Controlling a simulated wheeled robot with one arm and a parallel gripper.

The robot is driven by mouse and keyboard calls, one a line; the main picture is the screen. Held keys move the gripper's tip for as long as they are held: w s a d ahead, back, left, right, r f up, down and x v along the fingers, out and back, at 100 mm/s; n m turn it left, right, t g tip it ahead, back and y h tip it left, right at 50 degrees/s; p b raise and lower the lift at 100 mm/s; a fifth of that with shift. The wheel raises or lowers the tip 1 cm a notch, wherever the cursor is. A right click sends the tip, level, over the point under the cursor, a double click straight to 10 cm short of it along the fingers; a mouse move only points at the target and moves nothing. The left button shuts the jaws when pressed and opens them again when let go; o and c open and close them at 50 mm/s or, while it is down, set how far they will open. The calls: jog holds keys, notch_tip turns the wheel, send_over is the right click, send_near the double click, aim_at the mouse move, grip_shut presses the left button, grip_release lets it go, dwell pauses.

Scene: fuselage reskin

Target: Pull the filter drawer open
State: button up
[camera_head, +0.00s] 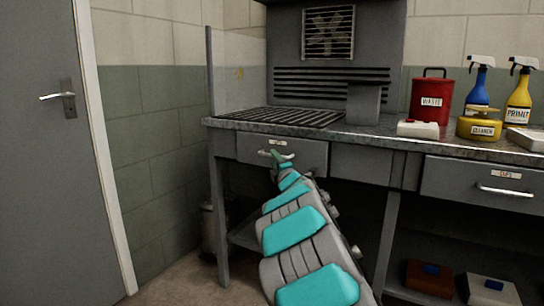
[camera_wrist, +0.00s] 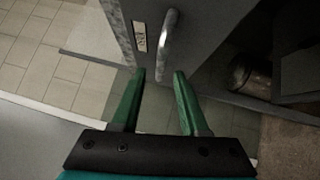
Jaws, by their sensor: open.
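The drawer (camera_head: 300,160) below the slotted part of the grey bench is shut, its front flush with the bench. It has a small label and a silver bar handle (camera_head: 263,153); the label is too small to read. In the wrist view the handle (camera_wrist: 169,32) lies just beyond my gripper (camera_wrist: 158,73), beside the label plate (camera_wrist: 140,36). The two green fingers are apart with nothing between them. Their tips look short of the handle, roughly in line with it. In the head view my arm hides part of the drawer front and the gripper (camera_head: 275,157) is small against it.
A second drawer (camera_head: 455,179) with its own handle is at the right. The bench top holds a red waste can (camera_head: 432,98), a yellow tin (camera_head: 479,128) and spray bottles (camera_head: 519,98). A metal bin (camera_head: 208,232) stands under the bench's left end. A grey door (camera_head: 50,180) is far left.

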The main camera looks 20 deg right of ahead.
jog(key=shift+w+d+r, duration=0.15)
jog(key=shift+w+d, duration=0.05)
jog(key=shift+w, duration=0.9)
jog(key=shift+w+d+r, duration=0.15)
jog(key=shift+w, duration=0.95)
grip_shut()
